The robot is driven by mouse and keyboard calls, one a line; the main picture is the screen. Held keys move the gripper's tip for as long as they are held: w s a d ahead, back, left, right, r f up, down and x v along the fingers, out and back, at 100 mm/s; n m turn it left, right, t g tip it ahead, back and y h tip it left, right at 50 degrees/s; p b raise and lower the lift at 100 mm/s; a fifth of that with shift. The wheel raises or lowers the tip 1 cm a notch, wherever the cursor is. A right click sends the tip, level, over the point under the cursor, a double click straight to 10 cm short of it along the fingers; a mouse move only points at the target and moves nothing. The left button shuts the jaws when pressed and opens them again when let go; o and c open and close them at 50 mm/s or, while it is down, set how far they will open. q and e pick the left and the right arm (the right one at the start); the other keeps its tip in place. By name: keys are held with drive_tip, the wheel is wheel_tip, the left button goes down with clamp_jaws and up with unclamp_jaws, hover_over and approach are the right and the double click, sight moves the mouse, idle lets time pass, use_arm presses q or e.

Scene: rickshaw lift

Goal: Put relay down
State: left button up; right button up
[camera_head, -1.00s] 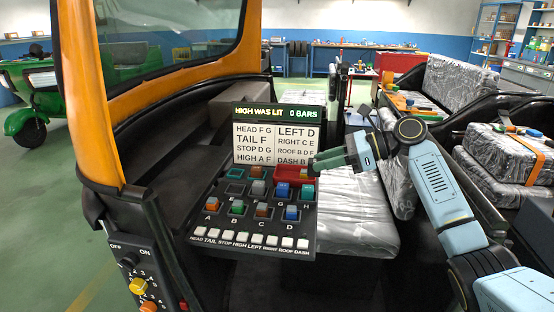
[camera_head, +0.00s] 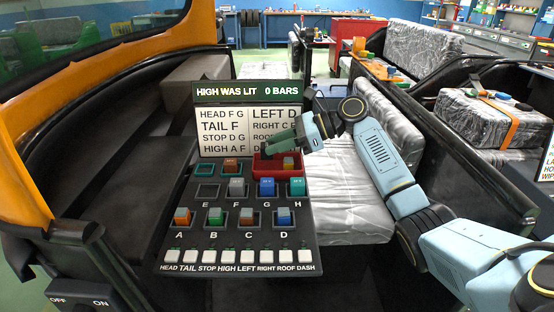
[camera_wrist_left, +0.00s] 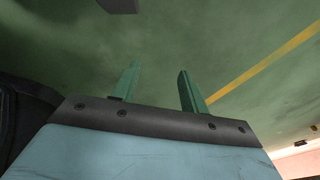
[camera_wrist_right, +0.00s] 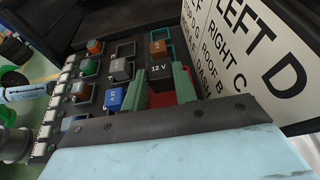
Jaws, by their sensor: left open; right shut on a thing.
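My right gripper (camera_head: 268,146) reaches in from the right over the back of the relay panel (camera_head: 184,242), beside the red tray (camera_head: 263,169). In the right wrist view its green fingers (camera_wrist_right: 164,86) are shut on a dark relay marked 12 V (camera_wrist_right: 159,69); part of the red tray (camera_wrist_right: 186,84) shows behind them. In the head view the held relay is hard to make out. Another relay with orange and green on it (camera_head: 289,162) shows in the tray. My left gripper (camera_wrist_left: 157,86) is open and empty above the green floor, out of the head view.
An orange-brown relay (camera_head: 230,165) stands behind. White switches (camera_head: 236,257) line the front. A label board (camera_head: 249,130) rises behind.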

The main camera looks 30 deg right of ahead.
wheel_tip(320, 180, down, 3)
drive_tip(key=shift+b, duration=0.55)
drive_tip(key=shift+f, duration=0.35)
use_arm(q)
drive_tip(key=w+r, duration=0.2)
drive_tip(key=r, duration=0.1)
drive_tip(key=shift+w+d+r, duration=0.1)
drive_tip(key=shift+w+d, duration=0.05)
drive_tip(key=shift+d, duration=0.2)
use_arm(e)
drive_tip(key=o, duration=0.7)
drive_tip(key=shift+f, duration=0.1)
use_arm(q)
drive_tip(key=shift+s+f, duration=0.2)
drive_tip(key=shift+f, duration=0.15)
